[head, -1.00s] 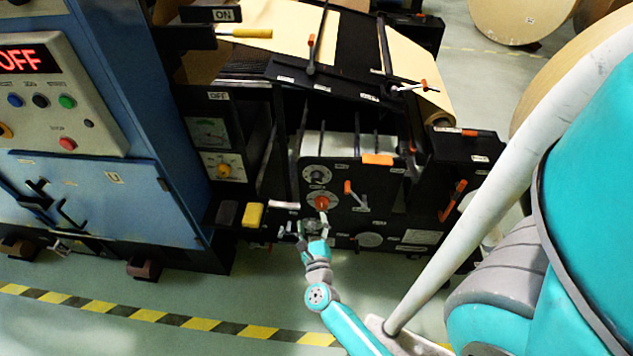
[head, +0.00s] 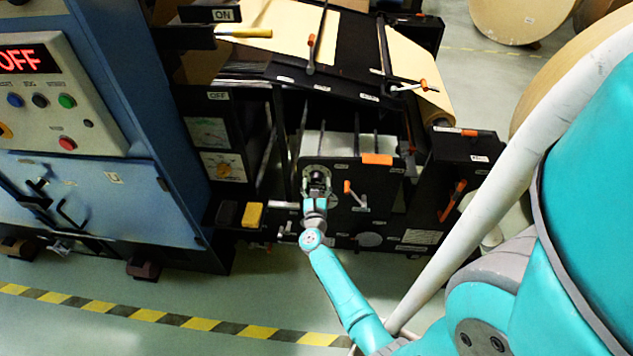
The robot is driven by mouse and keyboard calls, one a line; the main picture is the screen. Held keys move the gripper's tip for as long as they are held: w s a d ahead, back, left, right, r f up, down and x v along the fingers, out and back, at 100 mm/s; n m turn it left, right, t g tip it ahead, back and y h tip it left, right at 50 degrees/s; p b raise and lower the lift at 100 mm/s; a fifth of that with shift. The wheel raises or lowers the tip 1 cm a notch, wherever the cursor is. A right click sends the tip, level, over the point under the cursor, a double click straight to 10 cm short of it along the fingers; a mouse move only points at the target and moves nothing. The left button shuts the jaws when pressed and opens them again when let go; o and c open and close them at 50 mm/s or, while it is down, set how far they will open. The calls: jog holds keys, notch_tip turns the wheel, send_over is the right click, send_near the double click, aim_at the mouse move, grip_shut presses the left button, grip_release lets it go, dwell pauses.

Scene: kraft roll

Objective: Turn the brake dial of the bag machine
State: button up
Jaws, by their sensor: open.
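The bag machine's black front panel (head: 375,212) stands in the middle of the head view. A dark round dial (head: 317,174) on a pale disc sits at its upper left. The orange dial below it is hidden behind my gripper. The labels are too small to read, so I cannot tell which dial is the brake dial. My gripper (head: 317,184) is open in front of the panel, with its fingertips at the lower part of the dark dial. I cannot tell whether they touch it.
An orange lever (head: 349,190) is just right of my gripper, and another orange handle (head: 452,201) is farther right. A yellow block (head: 251,214) sits on a ledge to the left. A blue cabinet (head: 95,205) stands at left. The striped floor (head: 190,322) in front is clear.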

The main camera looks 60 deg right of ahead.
jog(key=shift+w+d, duration=0.3)
jog(key=shift+d, duration=0.35)
jog(key=c, duration=1.1)
jog(key=shift+c, duration=0.2)
